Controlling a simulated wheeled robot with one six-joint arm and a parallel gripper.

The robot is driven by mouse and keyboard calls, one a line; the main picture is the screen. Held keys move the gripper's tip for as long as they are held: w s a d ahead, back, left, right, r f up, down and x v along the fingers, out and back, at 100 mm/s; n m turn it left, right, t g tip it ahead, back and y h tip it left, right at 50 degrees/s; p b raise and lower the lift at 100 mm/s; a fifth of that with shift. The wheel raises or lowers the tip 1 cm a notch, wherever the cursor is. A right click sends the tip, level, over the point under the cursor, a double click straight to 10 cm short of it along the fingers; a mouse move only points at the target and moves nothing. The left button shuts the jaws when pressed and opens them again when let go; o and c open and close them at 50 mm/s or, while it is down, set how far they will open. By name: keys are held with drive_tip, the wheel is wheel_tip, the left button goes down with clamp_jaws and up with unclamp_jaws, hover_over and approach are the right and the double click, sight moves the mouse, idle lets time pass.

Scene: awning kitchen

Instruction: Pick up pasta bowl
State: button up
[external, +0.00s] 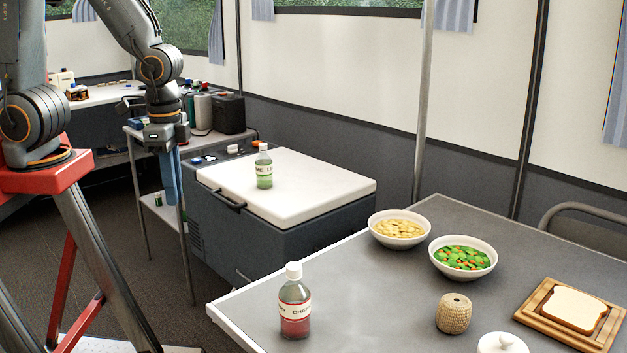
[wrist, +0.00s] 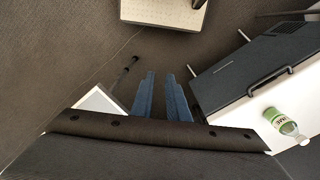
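The pasta bowl (external: 398,231) is a white bowl of yellow pasta near the far left corner of the grey table in the external view. It does not show in the wrist view. My gripper (external: 172,190) hangs pointing down in front of the shelf, left of the white-lidded cooler and well away from the bowl. In the wrist view its two blue fingers (wrist: 163,97) stand apart with floor between them. The gripper is open and empty.
A bowl of green and orange vegetables (external: 463,259) stands close beside the pasta bowl. A red bottle (external: 294,303), a woven jar (external: 453,313) and bread on a board (external: 544,318) share the table. A green bottle (external: 264,167) stands on the cooler (external: 320,190) between gripper and table.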

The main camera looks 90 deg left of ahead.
drive_tip(key=o, duration=0.3)
drive_tip(key=m+t+y+p, duration=0.2)
drive_tip(key=m+t+y, duration=0.2)
drive_tip(key=m, duration=1.5)
approach(370, 223)
drive_tip(key=shift+p+x, duration=0.55)
drive_tip(key=shift+x, duration=3.6)
